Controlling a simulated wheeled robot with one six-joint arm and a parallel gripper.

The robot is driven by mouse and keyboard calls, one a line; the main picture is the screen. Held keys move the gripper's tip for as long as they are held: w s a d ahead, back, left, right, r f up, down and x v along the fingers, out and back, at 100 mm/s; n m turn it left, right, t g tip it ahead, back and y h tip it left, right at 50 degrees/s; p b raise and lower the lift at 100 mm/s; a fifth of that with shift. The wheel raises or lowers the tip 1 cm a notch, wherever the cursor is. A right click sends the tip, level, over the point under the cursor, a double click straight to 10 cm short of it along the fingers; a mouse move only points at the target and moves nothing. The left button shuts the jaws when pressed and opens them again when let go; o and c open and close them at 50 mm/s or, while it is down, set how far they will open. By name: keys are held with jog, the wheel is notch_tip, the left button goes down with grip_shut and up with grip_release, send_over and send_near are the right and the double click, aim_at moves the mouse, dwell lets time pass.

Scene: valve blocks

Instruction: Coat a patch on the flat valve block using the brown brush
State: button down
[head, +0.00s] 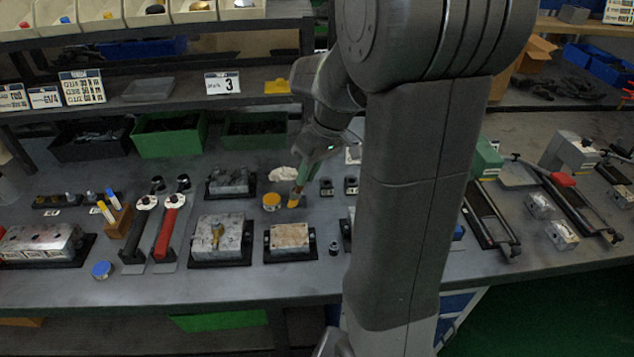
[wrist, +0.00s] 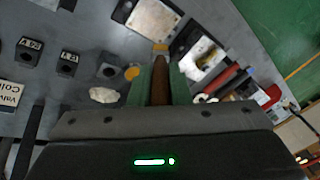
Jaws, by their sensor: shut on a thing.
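My gripper (head: 308,170) is shut on the brown brush and holds it above the bench, behind the flat valve block. The brush's tan bristles (head: 293,201) point down in the head view. In the wrist view its brown handle (wrist: 160,85) sits between my green fingers (wrist: 163,82). The flat valve block (head: 290,236) has a bare tan top and rests on a black base; it also shows in the wrist view (wrist: 154,20). The brush appears apart from it. A yellow-topped tin (head: 271,201) stands left of the bristles and also shows in the wrist view (wrist: 131,73).
A block with a brass valve (head: 217,236) stands left of the flat block. A white rag (head: 283,174) lies behind the tin. A red-handled tool (head: 168,228) lies farther left. Small black labelled blocks (head: 326,187) stand to the right. My arm hides part of the bench.

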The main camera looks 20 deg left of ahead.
jog(key=s+a+r+b, duration=0.1)
jog(key=s+a+r, duration=0.1)
jog(key=s+a, duration=0.3)
jog(key=f+b, duration=0.2)
jog(key=f, duration=0.1)
jog(key=f+b, duration=0.1)
jog(key=b, duration=0.1)
jog(key=shift+s+d+f, duration=0.15)
jog(key=shift+d+f, duration=0.05)
jog(key=shift+d, duration=0.05)
